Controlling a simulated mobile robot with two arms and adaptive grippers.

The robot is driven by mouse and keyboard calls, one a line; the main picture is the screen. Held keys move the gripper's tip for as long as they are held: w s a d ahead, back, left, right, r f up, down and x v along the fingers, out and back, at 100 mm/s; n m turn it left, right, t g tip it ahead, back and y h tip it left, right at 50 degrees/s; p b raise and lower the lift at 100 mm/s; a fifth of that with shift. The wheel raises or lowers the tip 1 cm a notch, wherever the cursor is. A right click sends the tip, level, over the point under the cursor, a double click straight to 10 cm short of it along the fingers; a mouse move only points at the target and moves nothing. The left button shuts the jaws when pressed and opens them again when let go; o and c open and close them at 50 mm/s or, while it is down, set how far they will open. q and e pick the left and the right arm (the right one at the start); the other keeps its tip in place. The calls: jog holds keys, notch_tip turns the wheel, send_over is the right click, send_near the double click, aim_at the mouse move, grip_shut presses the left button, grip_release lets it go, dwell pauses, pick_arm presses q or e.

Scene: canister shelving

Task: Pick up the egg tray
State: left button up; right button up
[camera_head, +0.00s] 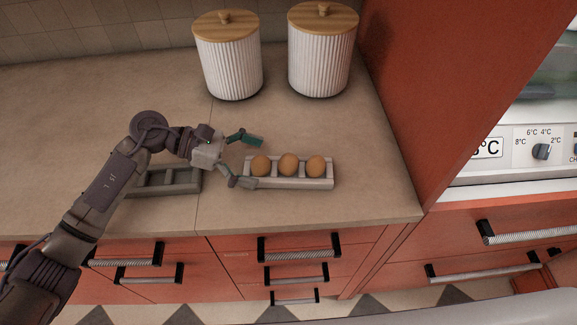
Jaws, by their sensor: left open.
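The egg tray (300,183) is pale, long and narrow, and lies on the counter near its front edge in the head view. It holds three brown eggs (288,165) in a row. My left gripper (252,162) is open at the tray's left end. One finger shows behind the tray's left end and the other in front of it. I cannot tell whether either finger touches the tray. My right gripper is not in view.
A second, darker tray (172,181) lies left of the egg tray, partly behind my left arm. Two white ribbed canisters (229,68) (319,62) with wooden lids stand at the back. A red cabinet panel (415,90) bounds the counter on the right.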

aim_at(283, 167)
pick_arm(q)
jog(key=shift+d+f, duration=0.15)
jog(key=shift+d, duration=0.45)
jog(key=p+x, duration=0.2)
jog(key=x, duration=0.2)
jog(key=shift+d+p, duration=0.25)
jog(key=shift+p, duration=0.1)
jog(key=shift+d+f, duration=0.2)
jog(key=shift+f, duration=0.1)
jog(key=c, duration=1.2)
jog(key=shift+r, duration=0.1)
jog(key=shift+c, duration=0.3)
